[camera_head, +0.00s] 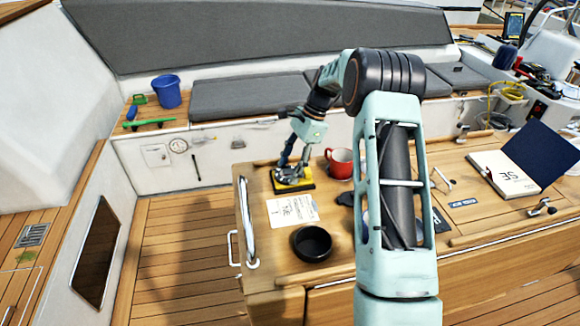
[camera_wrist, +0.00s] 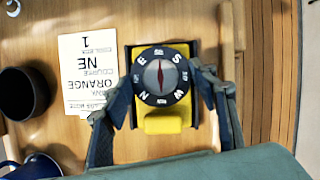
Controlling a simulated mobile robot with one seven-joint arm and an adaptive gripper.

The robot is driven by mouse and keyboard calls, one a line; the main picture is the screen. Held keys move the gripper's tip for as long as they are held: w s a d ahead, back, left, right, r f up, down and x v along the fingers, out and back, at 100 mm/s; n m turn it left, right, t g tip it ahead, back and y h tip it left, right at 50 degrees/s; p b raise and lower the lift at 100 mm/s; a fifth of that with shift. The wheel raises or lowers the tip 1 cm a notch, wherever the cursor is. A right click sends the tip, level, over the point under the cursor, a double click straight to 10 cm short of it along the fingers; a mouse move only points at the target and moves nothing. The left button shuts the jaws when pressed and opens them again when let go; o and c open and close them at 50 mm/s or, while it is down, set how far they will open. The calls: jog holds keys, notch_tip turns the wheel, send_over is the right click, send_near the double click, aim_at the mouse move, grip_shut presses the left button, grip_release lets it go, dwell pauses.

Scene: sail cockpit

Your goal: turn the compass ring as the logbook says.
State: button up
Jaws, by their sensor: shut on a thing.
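The compass (camera_head: 291,182) is a yellow block on a black base near the table's left back. In the wrist view its black ring (camera_wrist: 142,78) carries white letters: E upper left, S upper right, W lower right, N lower left. A red-and-white needle stands upright in the middle. My gripper (camera_wrist: 162,80) is shut on the ring, one finger at each side; in the head view the fingers partly hide the compass. The open logbook (camera_head: 510,178) lies at the right, a large "SE" on its white page; its smaller print is unreadable.
A paper card (camera_wrist: 88,72), upside down with "ORANGE", "NE" and "1", lies beside the compass. A red mug (camera_head: 339,163) stands behind right, a black bowl (camera_head: 312,243) in front. A metal rail (camera_head: 246,222) edges the table's left. My arm hides part of the tabletop.

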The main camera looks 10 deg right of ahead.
jog(key=o, duration=1.2)
jog(key=shift+c, duration=0.2)
jog(key=v, duration=1.2)
